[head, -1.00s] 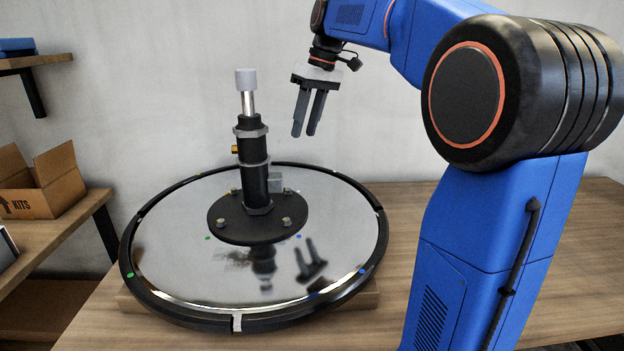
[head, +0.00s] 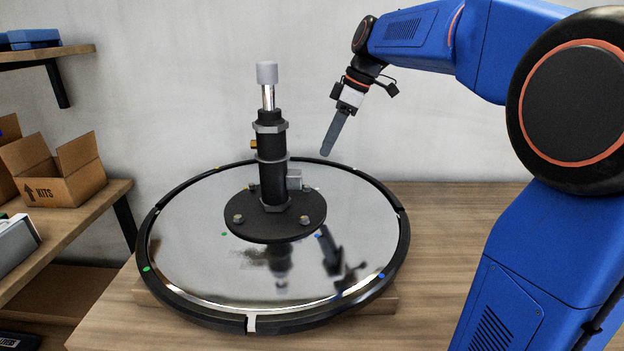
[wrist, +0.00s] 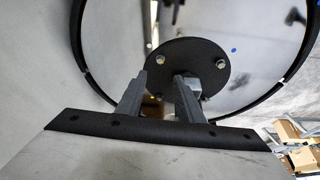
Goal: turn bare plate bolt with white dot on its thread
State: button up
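A round black plate (head: 262,233) lies flat on the mirror-like disc, around the foot of a black upright cylinder (head: 272,170). Several bolts stand near the plate's rim, among them a front left bolt (head: 238,218) and a front right bolt (head: 304,220). In the wrist view two bolts show clearly, a left one (wrist: 162,62) and a right one (wrist: 220,63). I cannot make out a white dot on any thread. My gripper (head: 327,152) hangs tilted above the disc, right of the cylinder and clear of the plate. The wrist view shows its fingers (wrist: 161,80) apart with nothing held.
The cylinder's rod with a grey cap (head: 267,73) rises left of my gripper. A black ring (head: 402,245) with coloured dots edges the disc. The wooden table (head: 450,215) is bare at right. A cardboard box (head: 68,180) sits on the left shelf.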

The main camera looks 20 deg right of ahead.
aim_at(307, 187)
jog(key=x, duration=1.2)
jog(key=shift+f, duration=0.1)
jog(key=shift+c, duration=0.7)
grip_shut()
